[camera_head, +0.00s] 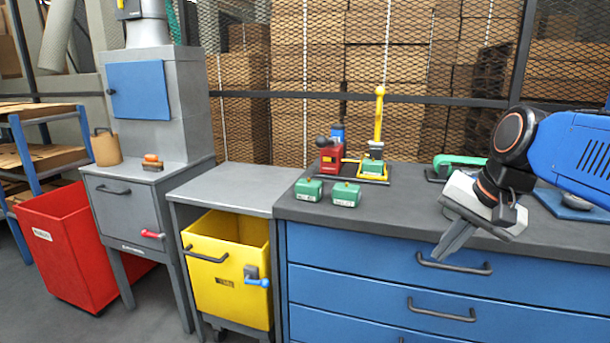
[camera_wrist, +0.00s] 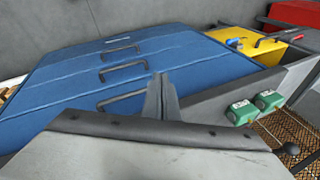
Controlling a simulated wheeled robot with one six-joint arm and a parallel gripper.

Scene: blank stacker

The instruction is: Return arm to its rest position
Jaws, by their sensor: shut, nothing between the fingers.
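My gripper (camera_head: 450,245) is at the right in the head view, in front of the blue drawer cabinet (camera_head: 340,285) and near the front edge of its dark top. Its fingers point down and to the left, shut together with nothing between them. In the wrist view the closed fingers (camera_wrist: 162,98) stand in front of the blue drawers (camera_wrist: 190,70). My blue and black arm reaches in from the right over the worktop. Two green blocks (camera_head: 308,190) (camera_head: 345,194) sit on the worktop, left of my gripper and apart from it.
A red device (camera_head: 328,158) and a yellow-handled press (camera_head: 378,135) stand at the worktop's back. A green tool (camera_head: 458,161) lies near my arm. Left are a yellow bin (camera_head: 225,290), a grey cabinet (camera_head: 150,215) and a red bin (camera_head: 75,250). Drawer handles (camera_head: 455,266) protrude in front.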

